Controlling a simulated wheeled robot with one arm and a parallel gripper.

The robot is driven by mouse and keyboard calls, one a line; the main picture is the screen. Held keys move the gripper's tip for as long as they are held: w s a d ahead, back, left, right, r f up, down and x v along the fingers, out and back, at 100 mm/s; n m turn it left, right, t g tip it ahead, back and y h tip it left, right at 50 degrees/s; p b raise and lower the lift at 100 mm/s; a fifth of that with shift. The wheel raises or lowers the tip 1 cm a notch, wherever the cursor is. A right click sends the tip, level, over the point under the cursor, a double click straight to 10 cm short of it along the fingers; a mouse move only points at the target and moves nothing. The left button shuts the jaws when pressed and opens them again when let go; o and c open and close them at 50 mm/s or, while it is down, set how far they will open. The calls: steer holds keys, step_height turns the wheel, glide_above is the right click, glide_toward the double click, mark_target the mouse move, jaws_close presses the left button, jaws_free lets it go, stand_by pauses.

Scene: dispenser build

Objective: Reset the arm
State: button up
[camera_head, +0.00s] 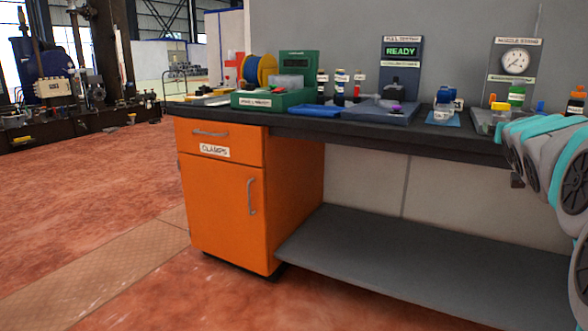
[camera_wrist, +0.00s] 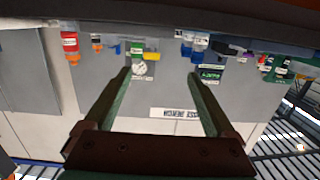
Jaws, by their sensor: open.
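My gripper (camera_wrist: 159,74) shows in the wrist view with its two dark green fingers wide apart and nothing between them. That view is upside down, with the bench edge along the top and the wall panel behind the fingers. In the head view my grey and teal arm enters at the right edge, in front of the bench's right end. My gripper is outside the head view.
The dark workbench (camera_head: 350,128) carries a green dispenser box (camera_head: 275,100), a READY station (camera_head: 401,85), a gauge panel (camera_head: 514,62) and several small bottles. An orange CLAMPS cabinet (camera_head: 222,215) stands under its left end. A low grey shelf (camera_head: 420,268) runs beneath. Open floor (camera_head: 90,200) lies left.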

steer(key=s+a+f+n+g+y+p, duration=0.1)
steer(key=s+a+f+g+y, duration=0.15)
steer(key=s+a+f, duration=0.35)
steer(key=s+a+f+n+g+y+p, duration=0.1)
steer(key=s+a+f+g, duration=0.2)
steer(key=a+f, duration=0.55)
steer(key=s+a+f+n+g+y+p, duration=0.1)
steer(key=s+a+f+g+y, duration=0.15)
steer(key=s+a+f, duration=0.4)
steer(key=s+a+f+n+g, duration=0.1)
steer(key=s+a+f+g, duration=0.1)
steer(key=s, duration=0.6)
steer(key=s+a+f+n+g+y+p, duration=0.1)
steer(key=s+a+f+g, duration=0.2)
steer(key=s+a+f, duration=0.2)
steer(key=s+a+f+n+g+y, duration=0.1)
steer(key=s+a+f+g, duration=0.2)
steer(key=s+a, duration=0.4)
steer(key=s+f, duration=0.1)
steer(key=s, duration=0.3)
steer(key=shift+s+a+f, duration=0.15)
steer(key=shift+s, duration=0.25)
